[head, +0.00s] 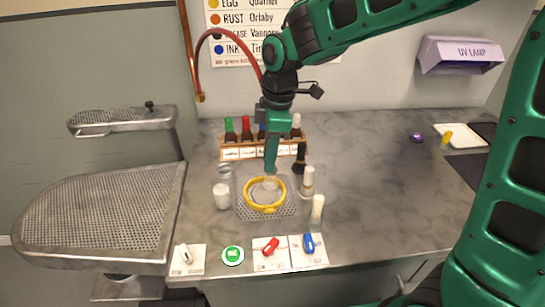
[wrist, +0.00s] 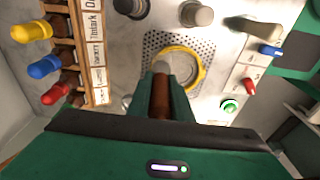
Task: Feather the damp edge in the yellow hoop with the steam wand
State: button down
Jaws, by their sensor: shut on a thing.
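The yellow hoop (head: 265,208) lies on a perforated plate (head: 244,214) near the front middle of the counter, with pale material inside it. It also shows in the wrist view (wrist: 203,70). My gripper (head: 271,165) points down over the hoop's far side. It is shut on a brown cylinder with a pale tip, which I take to be the steam wand (wrist: 161,98). A red hose (head: 218,32) runs from a copper pipe towards my wrist. The wand's tip overlaps the hoop's edge in the wrist view. I cannot tell whether they touch, and no damp edge is clear.
A labelled rack of coloured-cap bottles (head: 232,153) stands behind the hoop. A white jar (head: 221,196), a dark bottle (head: 300,158) and pale cylinders (head: 317,207) crowd around it. The counter's right side is mostly clear.

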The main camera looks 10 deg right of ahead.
jog(key=shift+w+a, duration=0.25)
jog(key=shift+a, duration=0.05)
jog(key=shift+a, duration=0.15)
jog(key=shift+a, duration=1.15)
jog(key=shift+s+a, duration=0.1)
jog(key=shift+s+a, duration=0.6)
jog(key=shift+a, duration=0.3)
jog(key=shift+s, duration=0.1)
